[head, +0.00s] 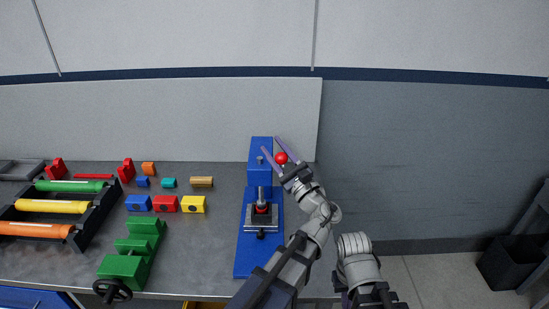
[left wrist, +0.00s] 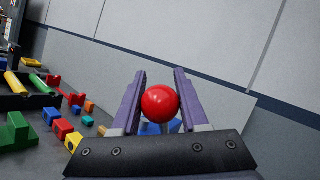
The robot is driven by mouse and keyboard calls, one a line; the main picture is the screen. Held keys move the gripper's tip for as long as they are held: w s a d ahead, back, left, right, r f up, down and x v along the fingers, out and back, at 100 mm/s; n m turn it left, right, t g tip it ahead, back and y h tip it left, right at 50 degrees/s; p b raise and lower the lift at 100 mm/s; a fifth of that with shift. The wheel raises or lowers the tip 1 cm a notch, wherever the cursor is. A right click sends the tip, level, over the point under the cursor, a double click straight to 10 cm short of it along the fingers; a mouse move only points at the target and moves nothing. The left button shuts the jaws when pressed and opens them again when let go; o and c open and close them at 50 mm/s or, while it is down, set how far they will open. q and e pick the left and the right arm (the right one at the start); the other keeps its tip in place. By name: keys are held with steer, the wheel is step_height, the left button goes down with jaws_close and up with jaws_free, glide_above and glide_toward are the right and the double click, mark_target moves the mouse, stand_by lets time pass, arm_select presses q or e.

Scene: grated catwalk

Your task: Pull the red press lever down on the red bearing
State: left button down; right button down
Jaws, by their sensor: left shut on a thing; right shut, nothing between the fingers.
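The blue press (head: 243,238) stands on the bench, with its tall blue column (head: 260,145) at the back. A silver ram (head: 261,192) points down over the red bearing (head: 262,208), which sits on a black seat on the press bed. The press lever ends in a red ball knob (head: 281,158), right of the column. My left gripper (head: 270,143) is shut on this knob. In the left wrist view the knob (left wrist: 160,104) lies between the purple fingers (left wrist: 160,72). The lever's rod is mostly hidden. My right gripper's fingers cannot be seen.
Left of the press lie small coloured blocks (head: 193,204), a brass cylinder (head: 201,182) and a green stepped block (head: 134,255). A black rack with coloured rollers (head: 53,206) stands at far left. A wall panel (head: 180,120) rises behind the bench.

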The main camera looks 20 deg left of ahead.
arm_select(q)
steer(key=s+d+f+n+g+y+b, duration=0.1)
steer(key=s+f+n+y+b, duration=0.4)
steer(key=f+b, duration=0.5)
steer(key=shift+s+d+f+n+g+b, duration=0.35)
steer(key=shift+s+b, duration=0.25)
steer(key=shift+b, duration=1.75)
steer(key=c, duration=0.8)
jaws_free()
steer(key=shift+s+y, duration=0.1)
steer(key=shift+y, duration=0.2)
steer(key=shift+o, duration=1)
steer(key=shift+s+d+r, duration=0.1)
steer(key=shift+o, duration=0.8)
